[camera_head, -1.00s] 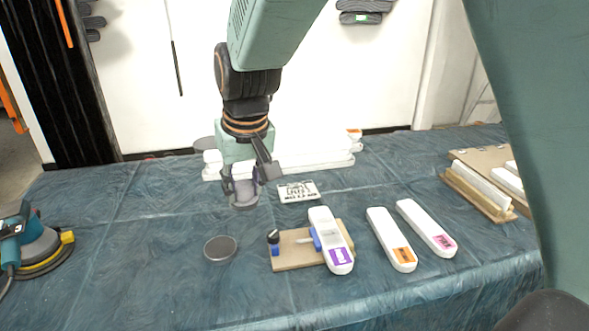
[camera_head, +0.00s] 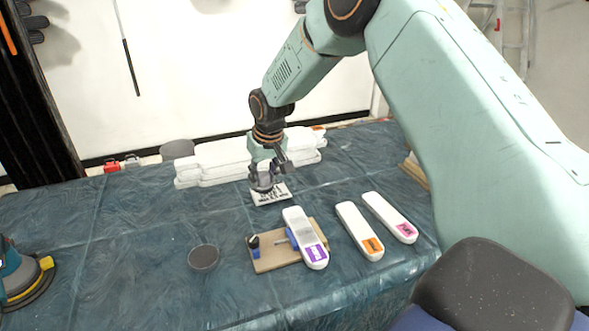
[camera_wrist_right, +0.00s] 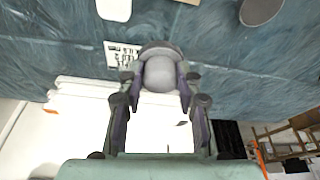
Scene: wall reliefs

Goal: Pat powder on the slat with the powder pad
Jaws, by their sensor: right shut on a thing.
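My right gripper (camera_head: 263,178) is shut on the grey round powder pad (camera_wrist_right: 160,76), which sits between its fingers in the right wrist view. In the head view the pad is mostly hidden by the gripper, beside or over the printed card (camera_head: 276,196); I cannot tell whether it touches. A white slat with a purple label (camera_head: 296,222) lies across a tan board (camera_head: 270,259) with a blue clamp, nearer than the gripper. Its end also shows at the top of the right wrist view (camera_wrist_right: 115,8). A dark round dish (camera_head: 203,257) lies left of the board. My left gripper is out of view.
Two more white slats, one with an orange label (camera_head: 352,225) and one with a pink label (camera_head: 385,213), lie right of the board. Stacked white pieces (camera_head: 225,160) stand behind the gripper. A teal sander (camera_head: 15,275) is at the left edge. The front-left cloth is clear.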

